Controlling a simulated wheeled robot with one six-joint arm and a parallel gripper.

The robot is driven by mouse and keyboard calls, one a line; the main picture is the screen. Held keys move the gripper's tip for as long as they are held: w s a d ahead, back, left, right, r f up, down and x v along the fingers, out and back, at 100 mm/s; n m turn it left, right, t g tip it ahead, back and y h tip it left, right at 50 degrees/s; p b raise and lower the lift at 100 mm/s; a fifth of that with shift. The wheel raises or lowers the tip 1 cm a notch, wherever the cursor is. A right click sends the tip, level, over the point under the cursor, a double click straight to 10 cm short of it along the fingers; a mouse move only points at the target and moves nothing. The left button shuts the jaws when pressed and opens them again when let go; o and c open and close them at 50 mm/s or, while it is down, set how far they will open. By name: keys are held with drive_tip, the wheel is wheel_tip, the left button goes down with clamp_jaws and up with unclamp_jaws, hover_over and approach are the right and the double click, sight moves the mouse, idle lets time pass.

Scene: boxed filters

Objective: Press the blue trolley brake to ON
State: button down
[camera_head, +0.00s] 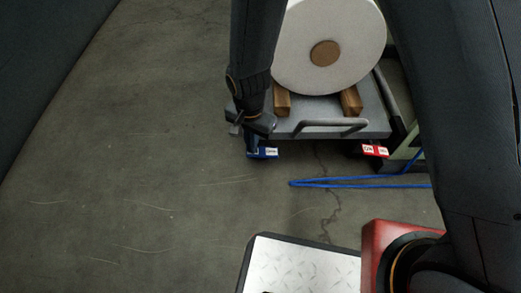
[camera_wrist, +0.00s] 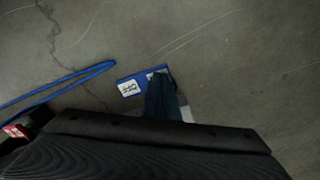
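The blue trolley brake (camera_head: 268,153) is a small pedal low at the front left of the grey trolley (camera_head: 300,112). In the wrist view the blue brake (camera_wrist: 130,88) shows a white label that seems to read OFF at its left end. My gripper (camera_head: 252,148) points down over the brake's left end in the head view. In the wrist view my gripper's fingertips (camera_wrist: 160,82) look closed together and cover part of the brake's other end, with a bit of white beside them. I cannot tell whether they touch it. The pedal's tilt is unclear.
A red brake (camera_head: 375,149) with white labels sits at the trolley's front right. A large white roll (camera_head: 330,45) rests on wooden blocks (camera_head: 351,101) on the trolley. A blue cord (camera_head: 345,182) lies on the floor in front. The floor at left is clear.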

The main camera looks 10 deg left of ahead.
drive_tip(key=shift+f, duration=0.35)
idle(0.3)
wheel_tip(320, 180, up, 7)
drive_tip(key=p, duration=0.7)
idle(0.7)
